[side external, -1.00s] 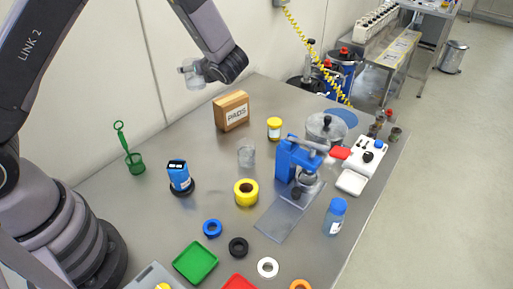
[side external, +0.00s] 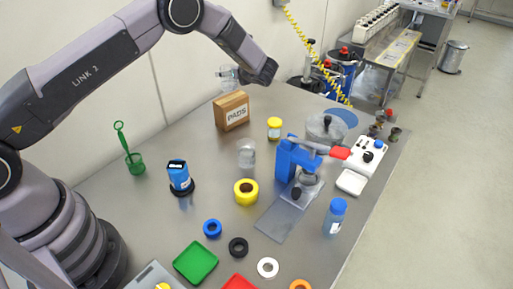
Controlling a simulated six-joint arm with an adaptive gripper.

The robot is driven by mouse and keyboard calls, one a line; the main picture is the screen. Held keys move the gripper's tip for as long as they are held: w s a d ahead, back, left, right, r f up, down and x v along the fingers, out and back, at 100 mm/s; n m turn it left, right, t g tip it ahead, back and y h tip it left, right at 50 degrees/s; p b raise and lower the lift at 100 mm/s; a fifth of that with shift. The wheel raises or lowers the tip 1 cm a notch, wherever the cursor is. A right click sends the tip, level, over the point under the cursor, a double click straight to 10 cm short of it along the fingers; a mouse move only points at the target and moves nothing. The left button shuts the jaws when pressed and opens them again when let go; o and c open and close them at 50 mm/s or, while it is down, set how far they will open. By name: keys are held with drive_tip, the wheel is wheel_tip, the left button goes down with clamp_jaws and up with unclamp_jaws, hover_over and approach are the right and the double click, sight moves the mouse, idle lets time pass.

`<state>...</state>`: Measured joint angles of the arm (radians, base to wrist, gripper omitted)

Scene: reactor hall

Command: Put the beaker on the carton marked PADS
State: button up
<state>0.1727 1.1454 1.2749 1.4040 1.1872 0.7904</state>
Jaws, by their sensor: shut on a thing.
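The carton marked PADS (side external: 232,116) is a brown box standing upright on the steel bench, its label facing the camera. My gripper (side external: 237,76) is shut on a clear glass beaker (side external: 226,77), at the carton's top left in the picture. The beaker looks upright, with its base near the carton's top face; I cannot tell whether they touch. The fingers are small and partly hidden against the glass. A second clear glass vessel (side external: 246,154) stands on the bench in front of the carton.
A yellow-capped jar (side external: 274,128) stands right of the carton. The bench left of the carton is clear.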

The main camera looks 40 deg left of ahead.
sight(234, 82)
drive_tip(key=shift+w+f, duration=0.25)
drive_tip(key=shift+f, duration=1.55)
drive_tip(key=shift+f, duration=0.15)
drive_tip(key=o, duration=1.2)
drive_tip(key=shift+c, duration=0.2)
